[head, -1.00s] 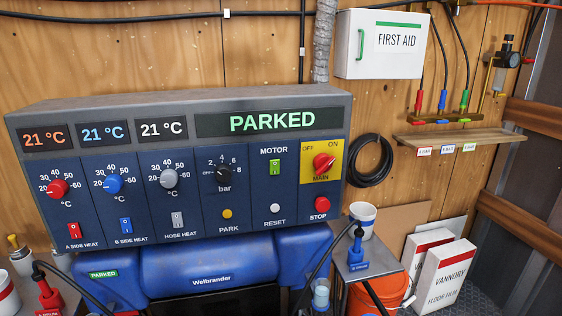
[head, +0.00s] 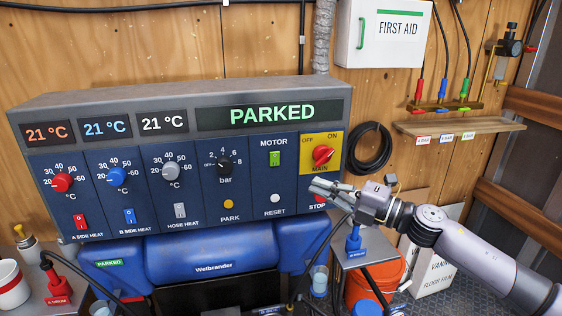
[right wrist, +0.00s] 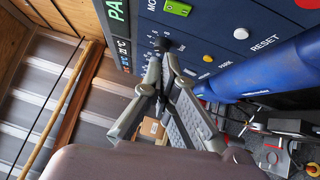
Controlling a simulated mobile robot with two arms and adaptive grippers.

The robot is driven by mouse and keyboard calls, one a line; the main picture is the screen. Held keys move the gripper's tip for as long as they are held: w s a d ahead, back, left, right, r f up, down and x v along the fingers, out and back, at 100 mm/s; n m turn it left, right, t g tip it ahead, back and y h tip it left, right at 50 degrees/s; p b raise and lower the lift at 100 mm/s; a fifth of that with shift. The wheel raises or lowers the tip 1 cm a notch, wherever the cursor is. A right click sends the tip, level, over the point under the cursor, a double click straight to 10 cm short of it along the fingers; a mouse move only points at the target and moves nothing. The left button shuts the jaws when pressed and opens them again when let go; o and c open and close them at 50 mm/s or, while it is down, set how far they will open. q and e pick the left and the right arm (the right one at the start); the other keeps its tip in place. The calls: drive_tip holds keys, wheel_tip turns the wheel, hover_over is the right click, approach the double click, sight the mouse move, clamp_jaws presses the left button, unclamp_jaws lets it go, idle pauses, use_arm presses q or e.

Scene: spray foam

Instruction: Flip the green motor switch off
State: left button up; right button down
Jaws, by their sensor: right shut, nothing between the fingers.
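The green motor switch (head: 275,158) is a small rocker under the MOTOR label on the dark blue control panel (head: 250,190). It also shows at the top edge of the right wrist view (right wrist: 178,8). My right gripper (head: 318,187) is shut and empty in front of the panel's lower right, below and right of the switch and apart from it. It partly hides the red STOP button (head: 320,198). In the right wrist view the closed fingers (right wrist: 166,82) show with the panel beyond them, turned sideways. My left gripper is out of view.
The red MAIN knob (head: 322,154) sits on a yellow plate right of the switch. The white RESET button (head: 275,198) is below the switch. The display (head: 270,114) reads PARKED. A blue tank (head: 210,262) lies under the panel; a small grey table (head: 385,250) stands at right.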

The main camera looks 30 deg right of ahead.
drive_tip(key=p, duration=0.5)
approach(275, 159)
drive_tip(key=w+a+r, duration=0.2)
drive_tip(key=w+a, duration=0.1)
drive_tip(key=a, duration=0.3)
drive_tip(key=shift+w+d+p, duration=0.3)
drive_tip(key=shift+w, duration=0.55)
drive_tip(key=shift+w+d+r, duration=0.15)
drive_tip(key=shift+w+r, duration=0.15)
drive_tip(key=shift+w, duration=0.05)
drive_tip(key=shift+f, duration=0.1)
